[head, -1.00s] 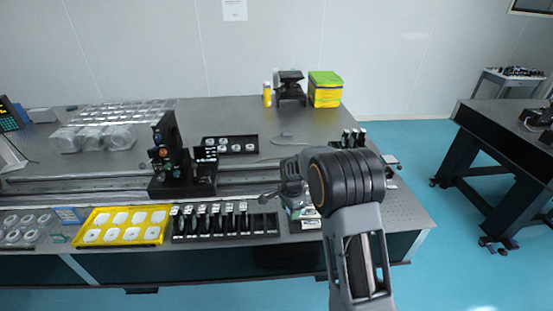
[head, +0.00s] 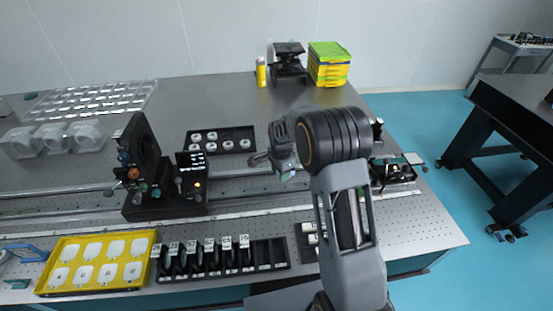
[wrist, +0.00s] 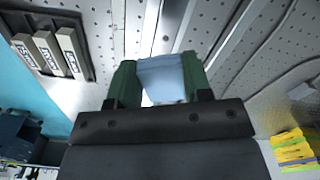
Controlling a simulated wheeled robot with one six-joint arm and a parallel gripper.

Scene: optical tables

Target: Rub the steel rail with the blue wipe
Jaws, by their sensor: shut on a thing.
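The steel rail (head: 250,203) runs left to right across the perforated optical table, and its bright strips also show in the wrist view (wrist: 232,45). My gripper (head: 272,158) hangs over the rail area, right of the black optical mount. In the wrist view my gripper's green fingers (wrist: 160,75) are shut on the blue wipe (wrist: 162,82), a pale blue folded cloth. The wipe looks to be above the table, beside the rail strips. I cannot tell whether it touches the rail. In the head view the wipe is hidden.
A black optical mount (head: 150,180) stands on the rail at left. A yellow tray (head: 45,278) and a black rack of several holders (head: 270,254) line the front. A black tray of white discs (head: 220,140) lies behind. A small device (head: 395,172) stands at right.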

